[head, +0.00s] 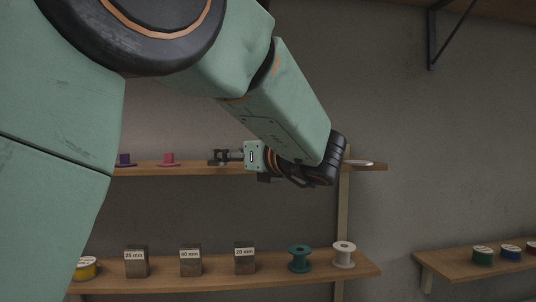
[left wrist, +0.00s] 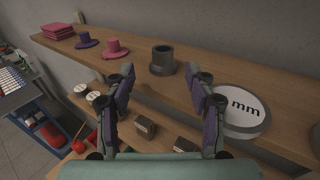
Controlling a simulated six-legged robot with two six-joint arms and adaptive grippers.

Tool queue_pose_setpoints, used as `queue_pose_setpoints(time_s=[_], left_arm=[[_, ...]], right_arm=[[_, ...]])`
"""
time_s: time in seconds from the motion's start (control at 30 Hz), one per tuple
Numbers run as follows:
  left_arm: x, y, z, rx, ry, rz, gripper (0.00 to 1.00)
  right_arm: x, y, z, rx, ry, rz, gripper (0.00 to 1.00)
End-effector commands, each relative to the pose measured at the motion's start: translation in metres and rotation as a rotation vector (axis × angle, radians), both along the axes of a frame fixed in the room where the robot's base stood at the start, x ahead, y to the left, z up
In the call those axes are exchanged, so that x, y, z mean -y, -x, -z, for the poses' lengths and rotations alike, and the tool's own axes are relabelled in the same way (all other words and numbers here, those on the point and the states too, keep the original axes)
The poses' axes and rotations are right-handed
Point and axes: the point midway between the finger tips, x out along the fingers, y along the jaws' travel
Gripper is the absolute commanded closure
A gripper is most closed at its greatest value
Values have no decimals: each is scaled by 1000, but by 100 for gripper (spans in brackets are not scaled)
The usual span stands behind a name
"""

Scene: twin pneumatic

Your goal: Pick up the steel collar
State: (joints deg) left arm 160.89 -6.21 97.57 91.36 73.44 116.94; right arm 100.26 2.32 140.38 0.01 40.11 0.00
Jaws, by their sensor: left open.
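The steel collar (left wrist: 163,62) is a dark grey, hollow upright cylinder with a wider lower part. It stands on the upper wooden shelf in the left wrist view. My left gripper (left wrist: 161,76) is open, with its two fingers spread to either side of the line to the collar. The collar appears beyond the fingertips, and no contact shows. In the head view my left gripper (head: 222,157) points left at upper shelf height; I cannot make out the collar separately there. My right gripper is not in view.
On the upper shelf (left wrist: 215,75), a round white-topped "mm" piece (left wrist: 244,108) stands right of the collar. A pink flanged piece (left wrist: 116,46) and a purple one (left wrist: 87,39) stand left. The lower shelf (head: 220,281) holds labelled blocks (head: 190,262) and spools (head: 300,260).

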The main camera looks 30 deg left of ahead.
Motion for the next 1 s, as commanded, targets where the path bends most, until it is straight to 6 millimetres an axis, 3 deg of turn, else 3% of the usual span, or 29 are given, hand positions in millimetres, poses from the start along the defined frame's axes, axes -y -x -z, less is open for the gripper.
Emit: queue_pose_setpoints(time_s=[0.2,0.37,0.67,1.0], left_arm=[[-27,-10,-5,-2,4,-2,45],[-46,-15,-4,0,2,-2,45],[-52,-18,-2,0,0,-1,45],[-52,-17,-2,0,0,-1,73]], right_arm=[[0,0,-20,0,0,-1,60],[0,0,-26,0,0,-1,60],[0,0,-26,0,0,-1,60],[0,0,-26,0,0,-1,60]])
